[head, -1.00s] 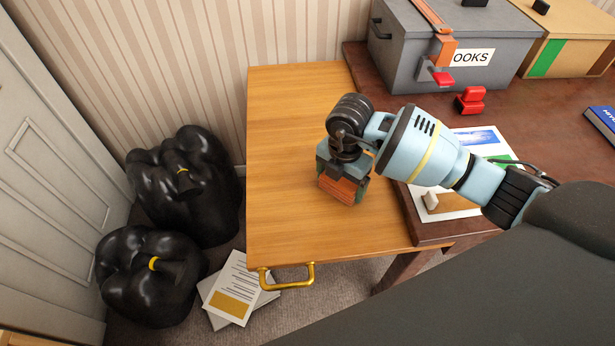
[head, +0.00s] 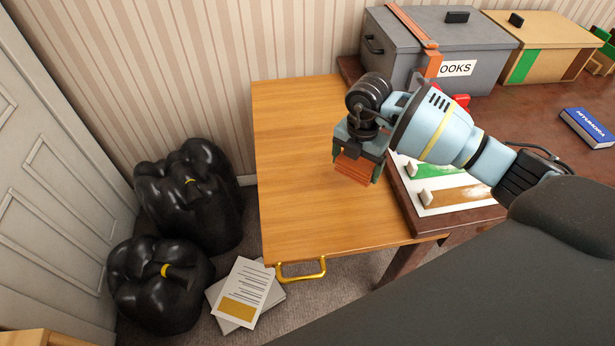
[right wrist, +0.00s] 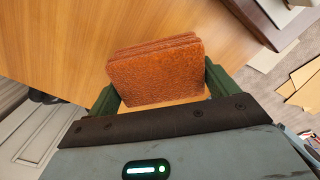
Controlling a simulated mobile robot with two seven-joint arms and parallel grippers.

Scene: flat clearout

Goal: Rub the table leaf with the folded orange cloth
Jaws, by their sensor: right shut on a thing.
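The table leaf (head: 305,190) is a light wooden panel with a brass handle (head: 301,270) on its front edge. My right gripper (head: 357,168) is over the right part of the leaf, near the dark table. It is shut on the folded orange cloth (head: 352,169), which hangs below the jaws. In the right wrist view the cloth (right wrist: 155,72) sits between the green fingers, with the wooden leaf (right wrist: 75,40) behind it. I cannot tell for sure whether the cloth touches the leaf. My left gripper is not in view.
A dark table (head: 520,125) adjoins the leaf and bears a grey box (head: 400,50), a tan box (head: 545,48), a blue book (head: 588,127) and a striped sheet (head: 465,190). Black bags (head: 190,200) and papers (head: 243,290) lie on the floor at left.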

